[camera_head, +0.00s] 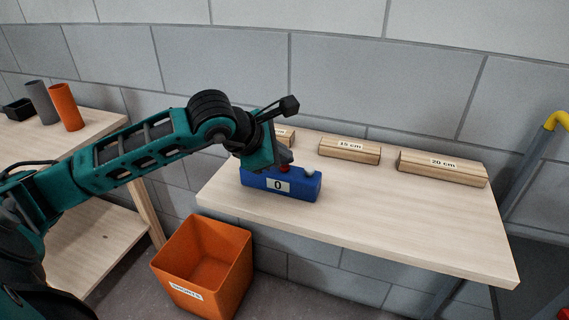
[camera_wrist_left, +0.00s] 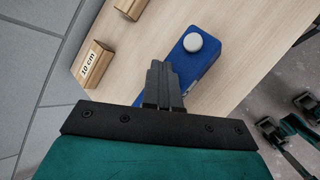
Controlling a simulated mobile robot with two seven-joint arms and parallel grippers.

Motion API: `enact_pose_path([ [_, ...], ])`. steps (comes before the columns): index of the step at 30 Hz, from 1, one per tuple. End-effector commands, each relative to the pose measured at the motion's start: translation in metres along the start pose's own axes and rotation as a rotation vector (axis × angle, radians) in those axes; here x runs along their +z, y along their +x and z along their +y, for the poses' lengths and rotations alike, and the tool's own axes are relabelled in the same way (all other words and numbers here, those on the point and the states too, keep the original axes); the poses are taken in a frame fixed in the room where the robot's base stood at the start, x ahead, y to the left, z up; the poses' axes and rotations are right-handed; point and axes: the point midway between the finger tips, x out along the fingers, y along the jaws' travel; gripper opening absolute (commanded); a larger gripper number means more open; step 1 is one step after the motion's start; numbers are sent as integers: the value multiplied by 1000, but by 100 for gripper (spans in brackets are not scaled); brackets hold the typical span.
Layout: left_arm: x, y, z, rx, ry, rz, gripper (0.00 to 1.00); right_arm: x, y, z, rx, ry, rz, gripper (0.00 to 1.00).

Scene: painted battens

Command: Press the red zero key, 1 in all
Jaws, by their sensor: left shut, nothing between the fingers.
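A blue box (camera_head: 262,182) with a white "0" label (camera_head: 278,185) stands on the wooden table. A small red key (camera_head: 284,169) shows on its top, mostly covered by my left gripper (camera_head: 286,163). A round whitish button (camera_head: 310,174) sits on the box to the right of the red key. My left gripper is shut and empty, pointing down just over the red key; I cannot tell whether it touches. In the left wrist view the shut fingers (camera_wrist_left: 158,72) lie over the blue box (camera_wrist_left: 205,70) and hide the red key; the white button (camera_wrist_left: 192,42) shows beyond them.
Wooden battens marked 15 cm (camera_head: 349,150) and 20 cm (camera_head: 442,167) lie along the table's back; a 10 cm one (camera_wrist_left: 95,64) shows in the wrist view. An orange bin (camera_head: 236,278) stands below. The table's front right (camera_head: 430,235) is clear.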

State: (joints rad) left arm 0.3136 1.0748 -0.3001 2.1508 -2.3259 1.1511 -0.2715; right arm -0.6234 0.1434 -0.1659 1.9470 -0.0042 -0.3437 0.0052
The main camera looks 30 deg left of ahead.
Motion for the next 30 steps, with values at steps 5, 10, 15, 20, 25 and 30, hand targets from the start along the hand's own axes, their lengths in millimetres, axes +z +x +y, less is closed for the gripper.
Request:
enact_pose_path([
  [5, -1, 0, -1, -3, 0, 3, 0, 0, 0, 0, 0, 0, 0, 43],
  [10, 0, -1, 0, -3, 0, 3, 0, -1, -1, 0, 0, 0, 0, 43],
  [15, 5, -7, 5, -2, 0, 1, 0, -4, -3, 0, 0, 0, 0, 43],
  [20, 9, -12, 9, -3, 0, 2, 0, -7, -5, 0, 0, 0, 0, 43],
  [25, 9, -13, 9, -2, 0, 2, 0, -6, -5, 0, 0, 0, 0, 43],
  [30, 9, -13, 9, -1, 0, 1, 0, -7, -5, 0, 0, 0, 0, 43],
])
